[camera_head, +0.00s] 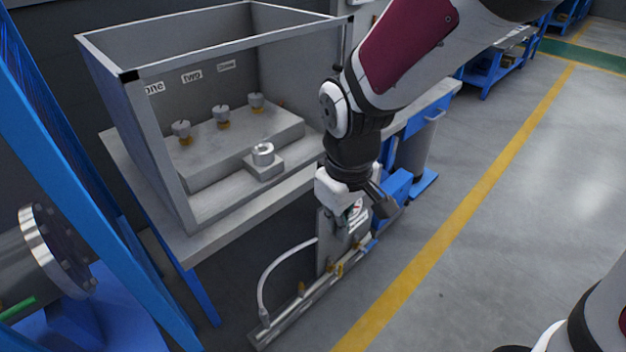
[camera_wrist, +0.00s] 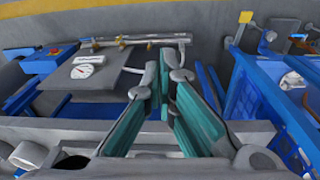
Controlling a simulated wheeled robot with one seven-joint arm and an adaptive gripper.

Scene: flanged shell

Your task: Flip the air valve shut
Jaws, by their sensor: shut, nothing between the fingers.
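A metal air manifold bar (camera_head: 310,300) lies low beside the bench, with small yellow fittings (camera_head: 301,288) and a white hose (camera_head: 268,270) looping from it. Which fitting is the air valve I cannot tell. A grey panel (camera_head: 333,238) with a round gauge stands behind the bar, partly hidden by my arm.
A grey bench (camera_head: 215,247) carries an open-fronted frame box with labels and several knobbed fittings. A small block with a ring (camera_head: 264,160) sits inside. Blue frames and a flanged cylinder (camera_head: 55,250) stand at left. The floor to the right, past the yellow line (camera_head: 470,205), is clear.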

